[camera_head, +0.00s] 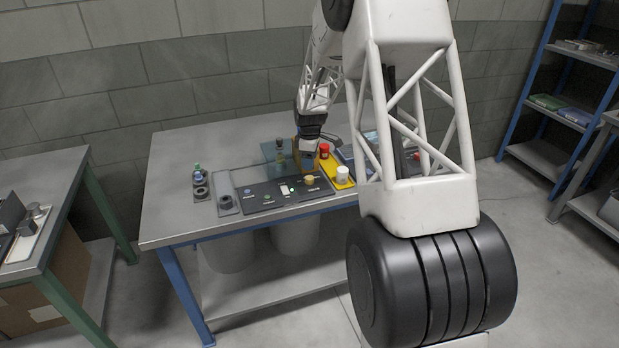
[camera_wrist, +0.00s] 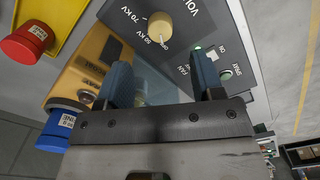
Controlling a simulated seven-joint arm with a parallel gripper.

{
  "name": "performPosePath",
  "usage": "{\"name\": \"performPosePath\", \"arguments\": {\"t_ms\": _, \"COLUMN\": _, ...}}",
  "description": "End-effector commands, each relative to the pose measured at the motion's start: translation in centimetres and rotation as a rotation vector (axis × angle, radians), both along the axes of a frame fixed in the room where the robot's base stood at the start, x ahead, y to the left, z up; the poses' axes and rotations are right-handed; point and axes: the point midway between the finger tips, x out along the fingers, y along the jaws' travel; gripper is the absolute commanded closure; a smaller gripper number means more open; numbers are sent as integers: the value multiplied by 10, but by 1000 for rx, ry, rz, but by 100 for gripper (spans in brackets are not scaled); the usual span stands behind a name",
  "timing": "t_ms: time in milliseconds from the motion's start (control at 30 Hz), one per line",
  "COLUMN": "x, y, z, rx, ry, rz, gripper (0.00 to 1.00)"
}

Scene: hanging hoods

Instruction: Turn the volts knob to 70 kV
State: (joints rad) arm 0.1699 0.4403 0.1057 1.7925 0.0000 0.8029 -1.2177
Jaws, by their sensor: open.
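The volts knob is a round cream-yellow knob (camera_wrist: 160,28) on a dark panel (camera_wrist: 190,20) near the top of the wrist view. White "50 KV" and "70 KV" marks and part of the word "VOLTS" are printed beside it. I cannot tell surely which mark it points to. In the head view the knob (camera_head: 309,180) sits on the right part of the dark panel (camera_head: 280,193). My gripper (camera_wrist: 164,82) is open, its two blue-grey fingers apart with nothing between them. The knob lies beyond the fingertips, apart from them. In the head view my gripper (camera_head: 308,150) is behind the knob.
Beside the knob are small green-lit fan and light controls (camera_wrist: 225,73). An orange box (camera_wrist: 92,65), a blue cap (camera_wrist: 58,128) and a red button (camera_wrist: 26,42) on a yellow plate stand close by.

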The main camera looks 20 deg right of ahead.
Motion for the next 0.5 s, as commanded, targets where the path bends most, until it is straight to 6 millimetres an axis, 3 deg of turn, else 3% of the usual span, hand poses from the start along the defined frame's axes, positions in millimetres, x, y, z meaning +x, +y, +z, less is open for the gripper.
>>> {"name": "performPosePath", "arguments": {"t_ms": 267, "x": 0, "y": 0, "z": -16, "rx": 0, "ry": 1, "rz": 0, "gripper": 39}}
{"name": "performPosePath", "arguments": {"t_ms": 500, "x": -1, "y": 0, "z": -45, "rx": 0, "ry": 2, "rz": 0, "gripper": 39}}
